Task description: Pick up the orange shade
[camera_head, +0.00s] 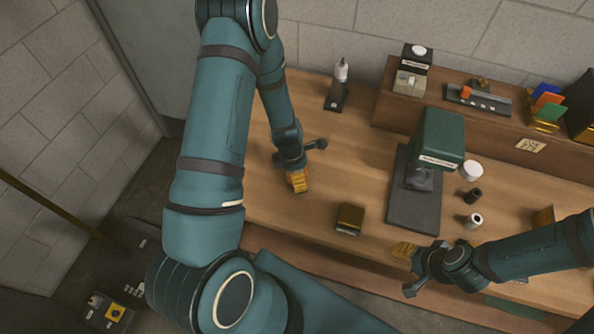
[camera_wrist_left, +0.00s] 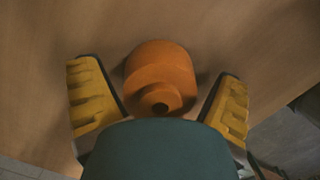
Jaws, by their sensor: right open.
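The orange shade (camera_wrist_left: 160,72) is a rounded orange piece with a dark round hole in its near end. In the left wrist view it lies between the two yellow-padded fingers of my left gripper (camera_wrist_left: 160,97), which are spread apart with small gaps beside it. In the head view my left gripper (camera_head: 298,180) is low over the left part of the wooden table (camera_head: 335,165); I cannot make out the shade there. My right gripper (camera_head: 408,268) is open and empty near the table's front edge, at the lower right.
A green-headed machine (camera_head: 440,138) on a dark base stands right of centre. A small dark and gold box (camera_head: 349,219) lies near the front edge. White and black cylinders stand right of the machine. A raised shelf (camera_head: 385,105) runs behind.

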